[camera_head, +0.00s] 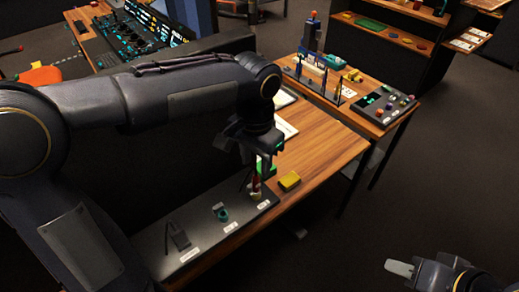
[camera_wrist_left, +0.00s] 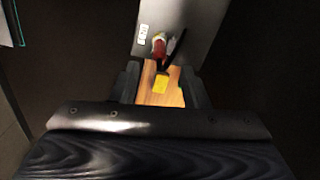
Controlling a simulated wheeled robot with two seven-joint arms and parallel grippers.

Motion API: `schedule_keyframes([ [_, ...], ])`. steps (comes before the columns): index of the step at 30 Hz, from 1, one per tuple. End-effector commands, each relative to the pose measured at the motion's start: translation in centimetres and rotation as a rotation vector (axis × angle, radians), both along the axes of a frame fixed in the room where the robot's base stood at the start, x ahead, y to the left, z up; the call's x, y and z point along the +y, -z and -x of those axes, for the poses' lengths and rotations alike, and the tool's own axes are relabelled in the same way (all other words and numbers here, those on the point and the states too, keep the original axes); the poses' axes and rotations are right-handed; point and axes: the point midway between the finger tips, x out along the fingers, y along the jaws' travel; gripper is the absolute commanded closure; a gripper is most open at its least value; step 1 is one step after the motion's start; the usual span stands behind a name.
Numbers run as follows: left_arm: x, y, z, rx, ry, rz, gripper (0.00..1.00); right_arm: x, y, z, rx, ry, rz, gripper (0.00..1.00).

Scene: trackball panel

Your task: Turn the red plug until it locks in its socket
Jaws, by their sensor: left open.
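The red plug (camera_head: 257,186) stands at the right end of a grey panel (camera_head: 205,221) on the wooden table, by a white label. In the left wrist view the red plug (camera_wrist_left: 159,46) shows a pale ring around it, and a thin black part lies close beside it. My left gripper (camera_head: 258,160) is open above the plug and partly hides it. In the left wrist view its fingers (camera_wrist_left: 160,88) stand apart with nothing clearly held. How the plug sits in its socket is too small to tell. My right gripper (camera_head: 402,268) is at the lower right, away from the table.
Another table with a button panel (camera_head: 387,107) stands behind.

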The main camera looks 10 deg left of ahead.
Motion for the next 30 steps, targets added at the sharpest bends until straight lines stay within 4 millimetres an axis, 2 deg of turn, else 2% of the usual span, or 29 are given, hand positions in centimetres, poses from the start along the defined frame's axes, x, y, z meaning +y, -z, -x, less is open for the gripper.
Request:
schedule_keyframes([
  [6,0.1,3.6,0.1,0.004,-0.001,-0.002,0.59,0.0,0.2,0.0,0.0,0.0,0.0,0.64],
  [12,0.1,5.8,0.1,0.003,-0.003,-0.001,0.59,0.0,0.3,0.0,0.0,0.0,0.0,0.64],
  [23,0.1,6.4,0.1,0.0,-0.003,0.001,0.59,0.0,0.3,0.0,0.0,0.0,0.0,0.64],
  [30,0.1,6.4,0.1,0.001,-0.003,0.002,0.88,0.0,0.3,0.0,0.0,0.0,0.0,0.64],
])
